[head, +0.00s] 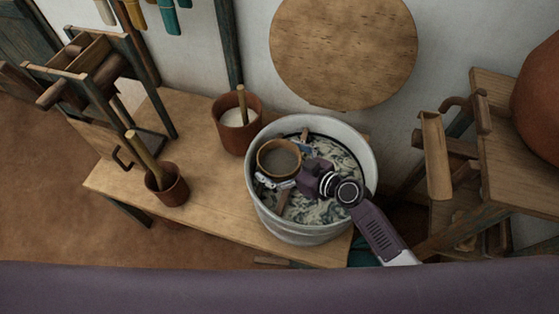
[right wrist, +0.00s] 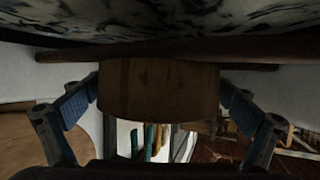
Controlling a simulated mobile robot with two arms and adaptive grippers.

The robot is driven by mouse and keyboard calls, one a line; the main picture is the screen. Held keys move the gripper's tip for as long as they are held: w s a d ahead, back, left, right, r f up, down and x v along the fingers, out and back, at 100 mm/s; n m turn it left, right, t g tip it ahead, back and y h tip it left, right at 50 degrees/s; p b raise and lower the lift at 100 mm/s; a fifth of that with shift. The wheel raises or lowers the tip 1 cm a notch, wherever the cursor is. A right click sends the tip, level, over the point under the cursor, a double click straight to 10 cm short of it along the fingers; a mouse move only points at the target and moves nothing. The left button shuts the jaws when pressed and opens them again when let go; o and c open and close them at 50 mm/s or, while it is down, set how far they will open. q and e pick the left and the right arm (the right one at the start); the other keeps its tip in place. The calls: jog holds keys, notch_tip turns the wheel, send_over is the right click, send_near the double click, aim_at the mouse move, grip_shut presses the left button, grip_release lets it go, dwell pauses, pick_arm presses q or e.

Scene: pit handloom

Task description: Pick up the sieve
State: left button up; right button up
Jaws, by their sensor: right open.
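The sieve (head: 279,158), a round wooden hoop with a greyish face, sits at the left part of a pale metal tub (head: 256,203). It seems to rest on a wooden bar (head: 283,204) across the tub. My right gripper (head: 290,166) reaches in from the lower right, its fingers spread at the sieve's near right side. In the right wrist view the sieve's wooden side (right wrist: 160,92) stands between the two open fingers, with small gaps or light contact; I cannot tell which. My left gripper is not in view.
The tub holds mottled pale and dark material (head: 325,208) and stands on a wooden bench (head: 222,212). A brown pot with white contents (head: 236,137) and a smaller pot with a stick (head: 167,188) stand left. A round wooden board (head: 343,50) is behind; wooden frames flank the bench.

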jog(key=c, duration=1)
jog(key=shift+c, duration=0.8)
